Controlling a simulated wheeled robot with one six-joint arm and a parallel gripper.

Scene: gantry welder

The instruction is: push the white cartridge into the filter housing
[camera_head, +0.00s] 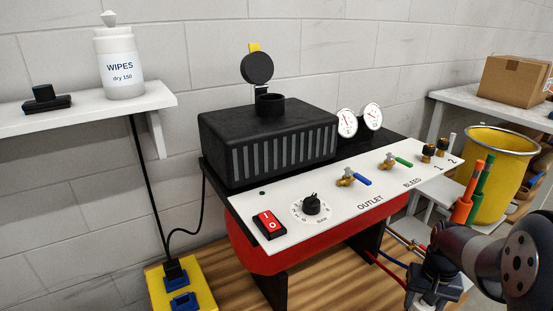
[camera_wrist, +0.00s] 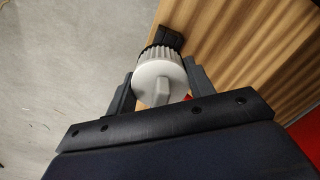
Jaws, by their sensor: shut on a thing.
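A white round cartridge (camera_wrist: 160,84) with a ridged rim and a raised tab on its near face sits between the two fingers of my gripper (camera_wrist: 160,76) in the wrist view. My gripper is shut on it. In the head view my gripper (camera_head: 436,274) is at the lower right, in front of and below the panel's right end; the cartridge cannot be made out clearly there. A short black open collar (camera_head: 270,104) with its round lid (camera_head: 257,68) flipped up stands on the black ribbed box, apparently the filter housing. My gripper is well away from it.
The white control panel (camera_head: 345,195) carries a red switch, a knob, valves and fittings. Two gauges (camera_head: 359,119) stand behind it. A yellow bin (camera_head: 492,170) is at the right. In the wrist view a dark block (camera_wrist: 168,38) lies beyond the cartridge, by the wooden surface (camera_wrist: 230,45).

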